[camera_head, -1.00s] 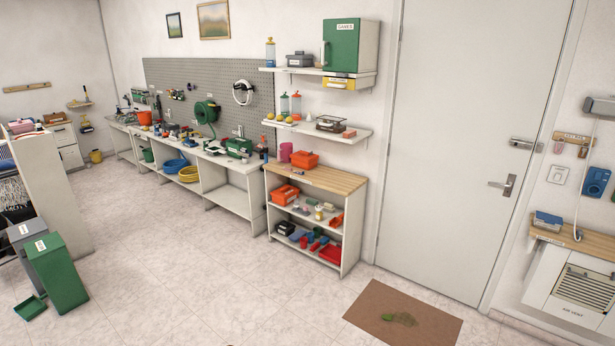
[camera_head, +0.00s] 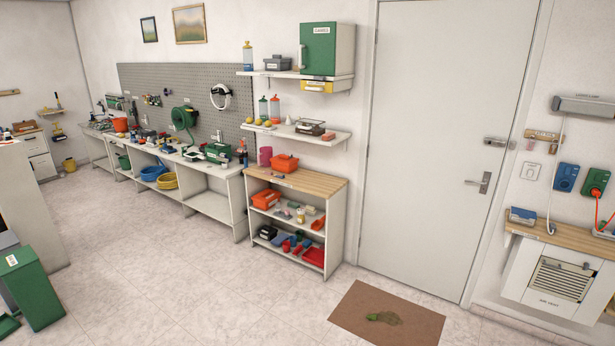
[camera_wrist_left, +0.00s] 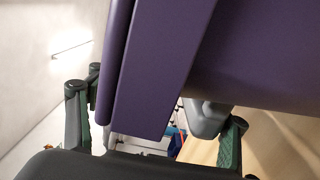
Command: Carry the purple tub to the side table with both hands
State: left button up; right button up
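The purple tub (camera_wrist_left: 255,50) fills the upper part of the left wrist view, very close, with a straight flat rim or edge band running down between the fingers. My left gripper (camera_wrist_left: 155,130) has its two dark fingers with green pads wide apart, one on each side of this band. A gap shows beside each pad, so it looks open and not clamped. Most of the tub is hidden by the close view, and it is outside the head view. My right gripper is in neither view. I cannot tell which furniture is the side table.
A pale wood surface (camera_wrist_left: 285,145) lies below the tub. In the head view a wood-topped shelf unit (camera_head: 325,184) stands left of a closed white door (camera_head: 440,130). A brown mat (camera_head: 400,318) lies before the door. A green bin (camera_head: 35,285) stands at left. The middle floor is clear.

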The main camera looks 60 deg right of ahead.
pick_arm(q)
jog(key=shift+f, duration=0.4)
dwell(0.6)
jog(key=o, duration=0.4)
jog(key=shift+c, duration=0.2)
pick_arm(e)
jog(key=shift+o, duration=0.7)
pick_arm(q)
jog(key=o, duration=0.5)
jog(key=shift+c, duration=0.2)
jog(key=shift+f, duration=0.15)
jog(key=shift+c, duration=0.4)
jog(key=c, duration=0.3)
jog(key=shift+s, duration=0.1)
jog(key=s, duration=0.7)
jog(key=shift+s, duration=0.15)
